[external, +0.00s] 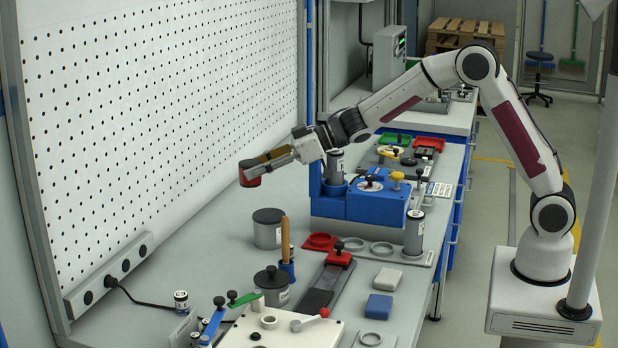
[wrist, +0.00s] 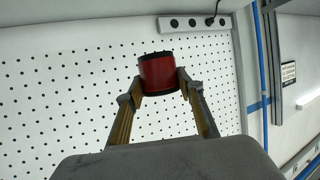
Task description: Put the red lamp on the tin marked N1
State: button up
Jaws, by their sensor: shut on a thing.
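My gripper (external: 262,165) is shut on the red lamp (external: 249,175), a short red cylinder with dark ends, and holds it up in the air near the pegboard. In the wrist view the red lamp (wrist: 158,72) sits between the two fingertips. A grey tin with a dark flat lid (external: 268,229) stands on the bench below the lamp in the external view. Another grey tin with a black knobbed lid (external: 272,286) stands nearer the camera.
A wooden-handled tool (external: 285,238) stands upright in a blue holder near the tins. A blue fixture block (external: 375,205) is under my arm. A white board with levers (external: 283,332) lies at the front. The white pegboard (external: 150,110) borders the bench on the left.

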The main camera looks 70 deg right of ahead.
jog(key=s+d+m+t+h, duration=0.1)
jog(key=s+d+m+h, duration=0.1)
jog(key=d, duration=0.4)
jog(key=shift+f+h, duration=0.3)
jog(key=shift+f, duration=0.1)
jog(key=shift+d, duration=0.1)
send_over(276, 213)
jog(key=shift+f, duration=3.15)
jog(key=shift+f, duration=1.85)
jog(key=shift+f, duration=0.15)
